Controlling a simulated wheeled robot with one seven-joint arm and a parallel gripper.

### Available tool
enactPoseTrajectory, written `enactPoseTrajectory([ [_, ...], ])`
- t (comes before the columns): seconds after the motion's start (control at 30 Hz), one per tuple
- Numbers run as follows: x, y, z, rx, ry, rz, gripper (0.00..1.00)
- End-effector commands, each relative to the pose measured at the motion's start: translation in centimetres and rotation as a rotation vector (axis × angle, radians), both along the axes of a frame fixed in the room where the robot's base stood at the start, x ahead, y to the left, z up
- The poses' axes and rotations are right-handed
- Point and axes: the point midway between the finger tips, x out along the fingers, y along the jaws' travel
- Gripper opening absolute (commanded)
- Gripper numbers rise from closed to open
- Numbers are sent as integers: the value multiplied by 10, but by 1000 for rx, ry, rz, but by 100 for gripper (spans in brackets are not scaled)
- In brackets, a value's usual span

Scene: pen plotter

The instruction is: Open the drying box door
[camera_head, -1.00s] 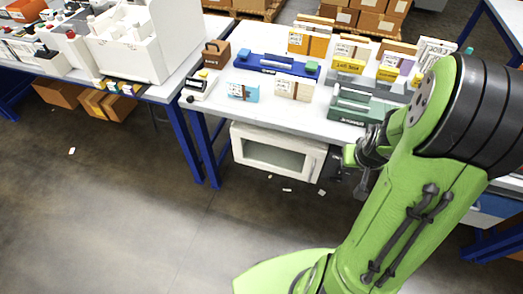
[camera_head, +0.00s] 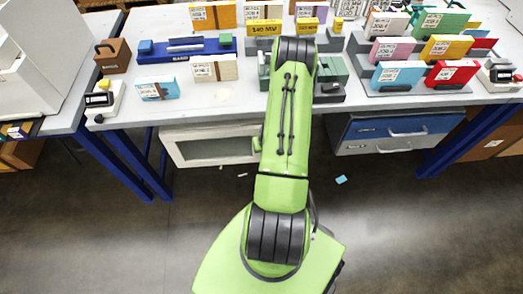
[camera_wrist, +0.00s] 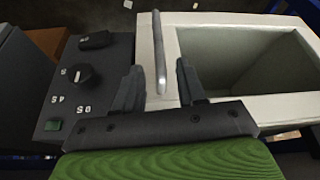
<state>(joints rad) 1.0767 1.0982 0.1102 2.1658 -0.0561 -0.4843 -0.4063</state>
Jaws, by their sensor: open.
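The drying box (camera_head: 200,150) is a white box with a large window under the workbench, its right part hidden behind my arm in the head view. In the wrist view, the door's white frame (camera_wrist: 205,19) surrounds the window (camera_wrist: 235,62), and the door looks shut. A grey upright bar handle (camera_wrist: 159,50) stands on the frame's near side. My gripper (camera_wrist: 160,88) is open, with one dark finger on each side of the handle's lower end. I cannot tell whether either finger touches it. The head view hides the fingers.
A dark control panel (camera_wrist: 83,85) with a knob (camera_wrist: 76,76) and a green button lies left of the door. A blue drawer cabinet (camera_head: 395,130) is right of my arm. The workbench (camera_head: 270,113) overhangs the box. The floor in front is mostly clear.

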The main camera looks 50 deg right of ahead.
Motion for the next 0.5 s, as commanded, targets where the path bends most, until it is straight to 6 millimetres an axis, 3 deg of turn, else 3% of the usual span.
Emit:
enactPoseTrajectory([
  [0.03,4,-2,-15,1,-1,0,40],
  [0.2,13,-9,-41,1,0,0,40],
  [0.5,16,-12,-48,0,0,1,40],
])
